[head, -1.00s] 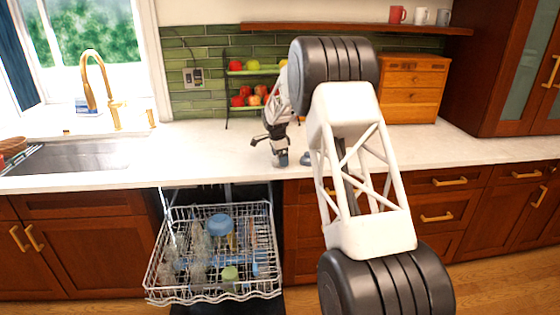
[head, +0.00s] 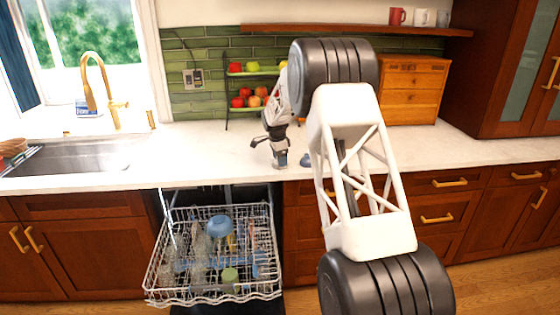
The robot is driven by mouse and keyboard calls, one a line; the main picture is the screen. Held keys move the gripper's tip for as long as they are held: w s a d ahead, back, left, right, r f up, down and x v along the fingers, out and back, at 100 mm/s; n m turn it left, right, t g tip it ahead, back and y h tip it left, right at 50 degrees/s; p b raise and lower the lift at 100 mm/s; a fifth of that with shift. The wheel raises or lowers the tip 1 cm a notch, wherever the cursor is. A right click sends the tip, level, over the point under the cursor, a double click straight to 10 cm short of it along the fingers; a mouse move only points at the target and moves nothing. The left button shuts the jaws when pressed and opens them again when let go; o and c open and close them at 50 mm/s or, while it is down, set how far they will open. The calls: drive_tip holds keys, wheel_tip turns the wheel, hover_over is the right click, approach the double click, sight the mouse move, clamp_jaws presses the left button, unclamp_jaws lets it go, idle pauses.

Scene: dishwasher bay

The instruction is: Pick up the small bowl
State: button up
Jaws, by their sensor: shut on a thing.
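My gripper (head: 268,148) is just above the white counter, left of my large arm links. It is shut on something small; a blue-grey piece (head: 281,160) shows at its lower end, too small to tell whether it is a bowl. A small blue-grey object (head: 305,160) sits on the counter just right of the gripper, partly hidden by my arm. A blue bowl (head: 219,225) lies tilted in the pulled-out dishwasher rack.
The dishwasher rack (head: 160,290) also holds clear glasses and a green cup (head: 229,275). A fruit stand (head: 227,95) stands behind the gripper, a wooden drawer box (head: 412,90) to the right. The counter (head: 205,150) left of the gripper is clear.

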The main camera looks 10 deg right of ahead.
drive_tip(key=shift+r, duration=0.15)
drive_tip(key=shift+r, duration=1.45)
drive_tip(key=shift+s+r, duration=0.2)
drive_tip(key=s+r, duration=0.1)
drive_tip(key=s, duration=1.4)
drive_tip(key=shift+s+d+r, duration=0.2)
drive_tip(key=shift+s+d, duration=0.1)
drive_tip(key=shift+d, duration=0.1)
drive_tip(key=a+f, duration=0.5)
drive_tip(key=f, duration=0.2)
drive_tip(key=a+f, duration=0.4)
drive_tip(key=f, duration=0.4)
drive_tip(key=shift+a+f, duration=0.2)
drive_tip(key=shift+a, duration=0.15)
drive_tip(key=shift+f, duration=0.1)
